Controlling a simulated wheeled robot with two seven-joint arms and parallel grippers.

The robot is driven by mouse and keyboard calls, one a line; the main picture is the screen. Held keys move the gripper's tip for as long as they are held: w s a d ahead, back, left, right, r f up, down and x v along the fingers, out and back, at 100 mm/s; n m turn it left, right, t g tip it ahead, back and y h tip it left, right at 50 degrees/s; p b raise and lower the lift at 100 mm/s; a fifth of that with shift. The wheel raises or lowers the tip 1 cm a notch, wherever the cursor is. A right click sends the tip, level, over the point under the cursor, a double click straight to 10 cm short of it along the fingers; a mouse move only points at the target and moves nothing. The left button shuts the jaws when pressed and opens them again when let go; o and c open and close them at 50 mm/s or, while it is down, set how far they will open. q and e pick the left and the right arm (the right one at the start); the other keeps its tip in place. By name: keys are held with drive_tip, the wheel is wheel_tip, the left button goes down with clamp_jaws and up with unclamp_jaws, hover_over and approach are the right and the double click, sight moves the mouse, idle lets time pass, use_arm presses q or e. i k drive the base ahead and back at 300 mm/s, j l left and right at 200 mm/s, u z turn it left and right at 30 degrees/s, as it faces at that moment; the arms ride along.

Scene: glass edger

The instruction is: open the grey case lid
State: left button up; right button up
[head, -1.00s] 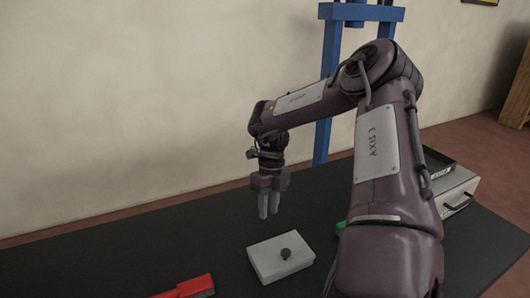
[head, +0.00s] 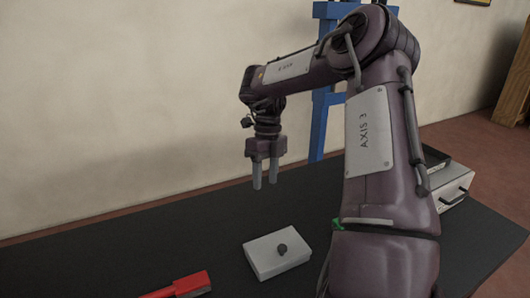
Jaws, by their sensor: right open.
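A light grey case (head: 262,259) with a closed flat lid lies on the black table in the head view. A small dark round knob (head: 282,248) stands on the lid. My right gripper (head: 265,186) points straight down above the table, behind and a little left of the case in the picture. Its two fingers are apart with nothing between them, and they do not touch the case. My left gripper is not in view.
The black table top (head: 150,243) is bare at left. A red-handled tool (head: 190,285) lies at the front. A pale box with a handle (head: 455,191) stands at right, partly behind my arm. A blue frame (head: 319,125) rises behind the table.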

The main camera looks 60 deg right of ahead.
sight(267, 254)
drive_tip(key=k, duration=2)
